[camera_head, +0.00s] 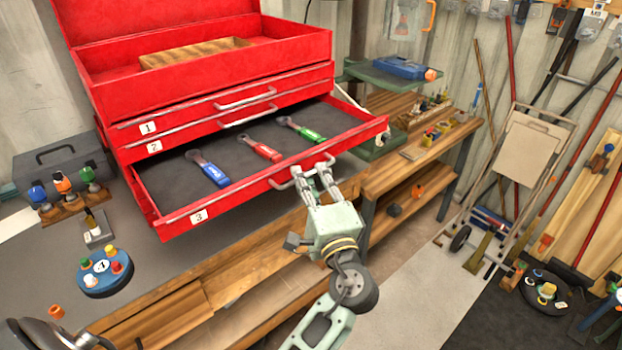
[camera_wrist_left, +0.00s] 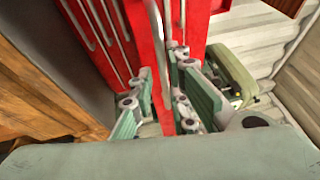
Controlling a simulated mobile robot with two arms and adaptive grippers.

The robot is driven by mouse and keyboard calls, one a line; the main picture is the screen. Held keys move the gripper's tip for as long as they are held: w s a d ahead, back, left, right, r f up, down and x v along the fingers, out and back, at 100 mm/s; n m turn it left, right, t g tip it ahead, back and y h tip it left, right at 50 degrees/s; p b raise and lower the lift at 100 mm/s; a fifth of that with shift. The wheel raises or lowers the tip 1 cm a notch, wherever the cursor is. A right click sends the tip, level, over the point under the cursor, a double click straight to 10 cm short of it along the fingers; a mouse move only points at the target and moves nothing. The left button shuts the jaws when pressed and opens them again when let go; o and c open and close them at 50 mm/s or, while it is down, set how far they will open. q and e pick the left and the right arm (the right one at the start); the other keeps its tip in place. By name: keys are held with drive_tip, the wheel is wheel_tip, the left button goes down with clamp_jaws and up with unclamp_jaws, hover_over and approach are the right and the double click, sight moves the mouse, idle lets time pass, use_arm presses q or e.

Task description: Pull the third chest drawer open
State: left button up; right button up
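The red tool chest has its third drawer (camera_head: 268,215), labelled 3, standing well out, with its dark lining showing. The drawer's silvery bar handle (camera_head: 281,184) is on its front. My left gripper (camera_head: 311,169) is at this handle, reaching up from below. The exact contact is partly hidden. The first drawer (camera_head: 215,107) and second drawer (camera_head: 225,128) are closed. My right gripper is not in view.
Blue (camera_head: 208,168), red (camera_head: 263,149) and green (camera_head: 301,130) wrenches lie in the open drawer. The chest stands on a wooden workbench (camera_head: 180,285). A grey toolbox (camera_head: 62,160) and a round blue holder (camera_head: 104,280) are at left. Open floor (camera_head: 400,295) lies to the right.

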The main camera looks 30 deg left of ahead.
use_arm(q)
drive_tip(key=shift+o, duration=0.8)
drive_tip(key=shift+r, duration=0.1)
drive_tip(key=v, duration=0.7)
drive_tip(key=shift+s+d, duration=0.15)
